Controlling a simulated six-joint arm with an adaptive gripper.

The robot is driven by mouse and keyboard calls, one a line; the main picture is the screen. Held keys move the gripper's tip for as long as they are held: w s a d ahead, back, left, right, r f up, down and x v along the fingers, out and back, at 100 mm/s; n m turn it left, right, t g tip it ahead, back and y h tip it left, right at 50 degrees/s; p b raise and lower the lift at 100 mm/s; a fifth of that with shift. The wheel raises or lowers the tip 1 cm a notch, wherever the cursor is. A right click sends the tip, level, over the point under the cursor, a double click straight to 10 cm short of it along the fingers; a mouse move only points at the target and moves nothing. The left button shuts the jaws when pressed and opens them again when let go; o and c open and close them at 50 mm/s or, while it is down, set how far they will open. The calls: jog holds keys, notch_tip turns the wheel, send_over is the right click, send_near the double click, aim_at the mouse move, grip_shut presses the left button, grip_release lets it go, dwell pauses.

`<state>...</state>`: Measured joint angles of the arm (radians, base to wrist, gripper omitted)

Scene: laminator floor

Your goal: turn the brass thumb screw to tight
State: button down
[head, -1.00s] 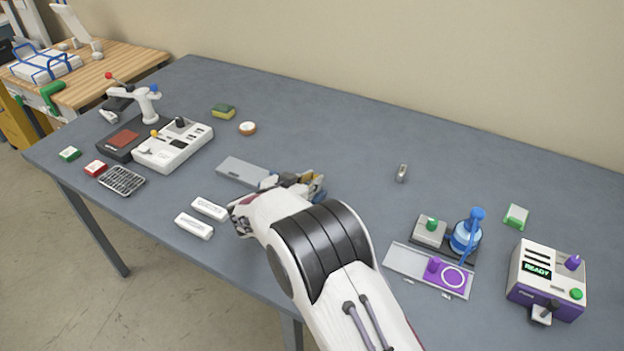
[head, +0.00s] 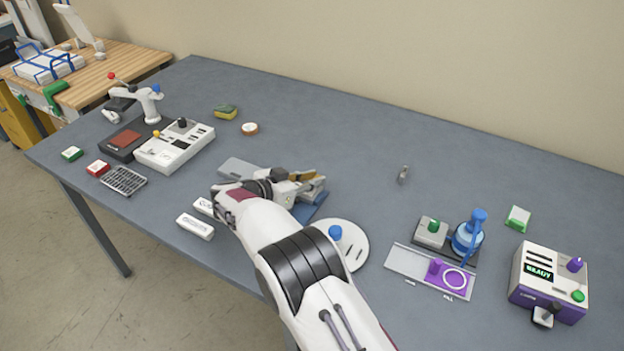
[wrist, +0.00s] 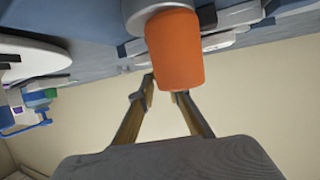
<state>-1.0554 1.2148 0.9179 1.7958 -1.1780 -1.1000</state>
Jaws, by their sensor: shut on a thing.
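My gripper (head: 312,178), with brass-coloured fingers, is low over a grey-and-blue device (head: 314,197) at the middle of the table. In the wrist view its fingers (wrist: 165,88) close in toward the lower end of an orange cylinder (wrist: 175,50) with a grey collar. The cylinder stands in front of the fingertips and hides them. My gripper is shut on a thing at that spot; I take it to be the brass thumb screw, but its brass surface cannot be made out. Its turn position is hidden too.
A white disc with a blue knob (head: 335,233) lies just right of my arm. White blocks (head: 195,226) lie at left. A grey-and-purple tray (head: 405,262), a blue press (head: 467,236) and a READY box (head: 549,283) stand at right. The table behind my gripper is mostly clear.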

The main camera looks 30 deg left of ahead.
jog(key=shift+w+r+m+h, duration=0.3)
jog(key=shift+m+h, duration=0.2)
jog(key=shift+s+f+h, duration=0.2)
jog(key=shift+h, duration=0.1)
jog(key=c, duration=1.9)
grip_release()
jog(key=shift+f, duration=0.1)
jog(key=shift+s+a, duration=0.1)
jog(key=shift+s, duration=0.05)
jog(key=v, duration=1.1)
jog(key=shift+s+r, duration=0.25)
jog(key=shift+r, duration=0.2)
jog(key=shift+a+m, duration=0.1)
jog(key=shift+m, duration=0.2)
